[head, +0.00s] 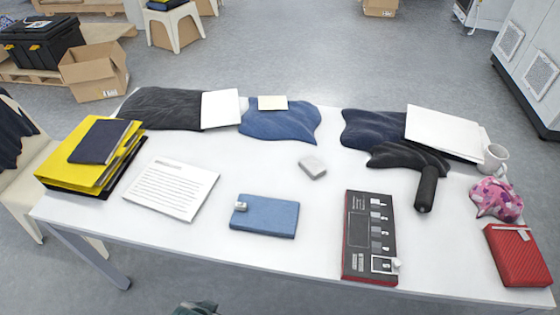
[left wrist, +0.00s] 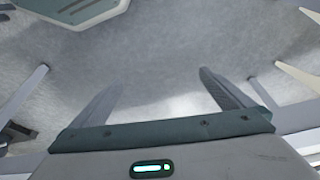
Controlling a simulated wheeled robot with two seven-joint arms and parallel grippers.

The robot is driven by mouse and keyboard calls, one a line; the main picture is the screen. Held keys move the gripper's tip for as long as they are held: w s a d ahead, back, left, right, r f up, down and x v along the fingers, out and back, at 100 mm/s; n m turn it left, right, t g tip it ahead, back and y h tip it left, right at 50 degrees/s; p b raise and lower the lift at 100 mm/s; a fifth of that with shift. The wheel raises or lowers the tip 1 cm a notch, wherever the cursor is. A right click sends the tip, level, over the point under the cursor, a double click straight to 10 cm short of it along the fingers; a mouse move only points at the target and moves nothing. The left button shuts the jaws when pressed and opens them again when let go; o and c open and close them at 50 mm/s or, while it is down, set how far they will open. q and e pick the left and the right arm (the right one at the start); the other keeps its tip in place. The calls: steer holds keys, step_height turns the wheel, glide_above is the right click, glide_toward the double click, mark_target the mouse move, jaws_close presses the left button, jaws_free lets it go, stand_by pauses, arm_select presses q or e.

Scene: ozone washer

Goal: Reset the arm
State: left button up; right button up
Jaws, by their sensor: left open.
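My left gripper (left wrist: 158,98) shows in the left wrist view with its two fingers spread wide apart. It is open and nothing is between the fingers. In the head view neither gripper can be made out; a small dark greenish piece (head: 195,309) shows at the bottom edge, probably part of my arm. My right gripper is not in view.
A white table (head: 290,185) spans the head view. It holds yellow folders (head: 75,170), a paper sheet (head: 170,190), a blue box (head: 266,216), a black-and-red device (head: 360,225), a red box (head: 518,258), a mug (head: 492,160) and dark cloths (head: 280,124). A chair (head: 22,195) stands left.

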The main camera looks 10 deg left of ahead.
arm_select(q)
steer(key=s+d+f+b, duration=0.1)
steer(key=s+f+b, duration=0.2)
steer(key=f, duration=1.4)
steer(key=s+f+t+b, duration=0.1)
steer(key=s+f+b, duration=0.2)
steer(key=f, duration=1.4)
steer(key=shift+s+d+f+m+h+b, duration=0.3)
steer(key=shift+s+d+h+b, duration=0.1)
steer(key=shift+s, duration=0.4)
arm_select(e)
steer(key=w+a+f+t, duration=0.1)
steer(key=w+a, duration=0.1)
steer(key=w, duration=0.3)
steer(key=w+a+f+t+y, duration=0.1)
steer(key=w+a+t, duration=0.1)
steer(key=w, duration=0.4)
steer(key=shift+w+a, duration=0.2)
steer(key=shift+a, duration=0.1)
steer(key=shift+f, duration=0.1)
